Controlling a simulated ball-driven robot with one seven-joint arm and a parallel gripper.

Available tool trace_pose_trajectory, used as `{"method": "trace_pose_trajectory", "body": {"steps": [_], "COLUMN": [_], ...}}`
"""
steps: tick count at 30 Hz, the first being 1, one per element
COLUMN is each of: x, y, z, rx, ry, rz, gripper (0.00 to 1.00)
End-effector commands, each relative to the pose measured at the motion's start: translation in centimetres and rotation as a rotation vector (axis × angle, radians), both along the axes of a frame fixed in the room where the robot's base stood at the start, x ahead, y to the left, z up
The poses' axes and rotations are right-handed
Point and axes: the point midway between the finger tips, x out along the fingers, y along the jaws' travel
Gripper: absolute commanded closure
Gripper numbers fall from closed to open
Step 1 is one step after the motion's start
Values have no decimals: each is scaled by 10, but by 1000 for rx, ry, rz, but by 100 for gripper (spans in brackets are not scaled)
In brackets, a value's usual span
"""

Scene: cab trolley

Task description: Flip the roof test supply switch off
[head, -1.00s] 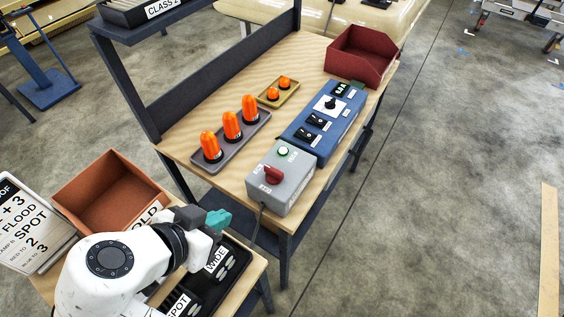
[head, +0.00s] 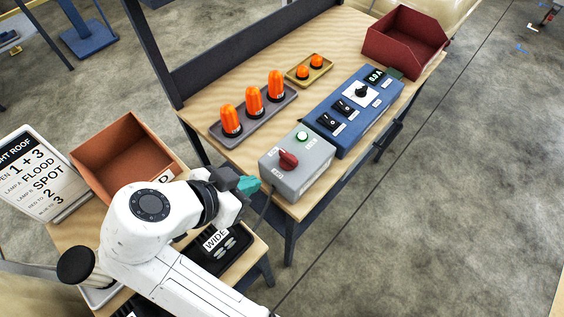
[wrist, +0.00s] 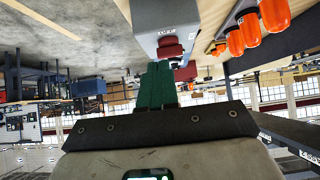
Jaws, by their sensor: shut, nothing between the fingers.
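A grey box (head: 308,176) with a red rotary switch (head: 288,160) and a green-lit round indicator (head: 302,137) stands on the near end of the wooden bench. Its small labels are too small to read in the head view. My gripper (head: 249,185) has teal fingers, shut and empty, just left of the box's near side and apart from it. In the wrist view the shut fingers (wrist: 160,85) point at the grey box (wrist: 178,16), with the red switch (wrist: 170,47) just beyond their tips. Whether they touch it cannot be told there.
A blue panel (head: 349,112) with black switches, a dial and a display reading about 0.0 adjoins the grey box. Orange beacons stand in a grey tray (head: 262,126) and a yellow tray (head: 325,68). A red bin (head: 405,42) is at the far end. An orange-brown bin (head: 125,165) and a sign are left.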

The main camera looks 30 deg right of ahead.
Motion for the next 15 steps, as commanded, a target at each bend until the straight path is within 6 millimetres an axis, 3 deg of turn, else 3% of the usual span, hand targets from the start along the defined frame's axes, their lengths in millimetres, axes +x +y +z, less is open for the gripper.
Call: {"method": "trace_pose_trajectory", "body": {"steps": [4, 15], "x": [6, 16], "y": [-21, -50], "z": [-18, -49], "rx": [-5, -1], "ry": [1, 0], "rz": [-3, -3], "gripper": [100, 100]}}
